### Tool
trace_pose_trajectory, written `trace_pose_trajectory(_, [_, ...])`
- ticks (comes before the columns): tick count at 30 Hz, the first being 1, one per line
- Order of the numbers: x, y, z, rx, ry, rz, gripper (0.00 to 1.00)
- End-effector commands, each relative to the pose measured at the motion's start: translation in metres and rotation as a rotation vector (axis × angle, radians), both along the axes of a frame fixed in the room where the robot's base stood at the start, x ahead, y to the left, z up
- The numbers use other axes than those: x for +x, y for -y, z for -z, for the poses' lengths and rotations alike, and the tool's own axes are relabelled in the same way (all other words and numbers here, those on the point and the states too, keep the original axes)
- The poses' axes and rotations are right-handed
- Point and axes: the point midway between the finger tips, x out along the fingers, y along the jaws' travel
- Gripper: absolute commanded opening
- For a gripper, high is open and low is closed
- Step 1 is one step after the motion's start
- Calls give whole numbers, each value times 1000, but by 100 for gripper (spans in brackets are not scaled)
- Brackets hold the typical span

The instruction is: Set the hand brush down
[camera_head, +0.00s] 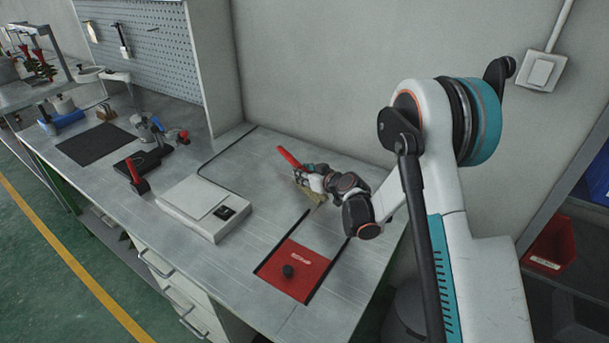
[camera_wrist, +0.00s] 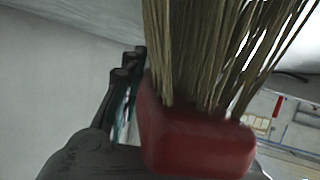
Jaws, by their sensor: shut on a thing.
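The hand brush (camera_head: 288,157) has a red handle and tan bristles. In the head view its handle points up and left, away from my gripper (camera_head: 312,180), and its bristles show just below the gripper. My gripper is shut on the brush over the back right part of the workbench (camera_head: 250,167). In the wrist view the red end of the brush (camera_wrist: 195,140) and its long bristles fill the middle of the picture close to the camera. The fingers are mostly hidden there. I cannot tell whether the brush touches the bench top.
The wall is close behind my gripper. Clamps and a dark mat (camera_head: 97,144) are farther left.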

Motion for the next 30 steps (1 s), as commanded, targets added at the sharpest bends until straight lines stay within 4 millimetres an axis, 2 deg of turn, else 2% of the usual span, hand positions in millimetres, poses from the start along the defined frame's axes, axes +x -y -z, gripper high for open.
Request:
trace_pose_trajectory(20, [-1, 0, 14, -4, -3, -4, 0])
trace_pose_trajectory(21, [-1, 0, 15, -5, -4, -4, 38])
trace_pose_trajectory(22, [-1, 0, 15, -5, -4, -4, 45])
trace_pose_trajectory(23, [-1, 0, 15, -5, -4, -4, 49])
trace_pose_trajectory(30, [-2, 0, 17, -5, -4, -4, 49])
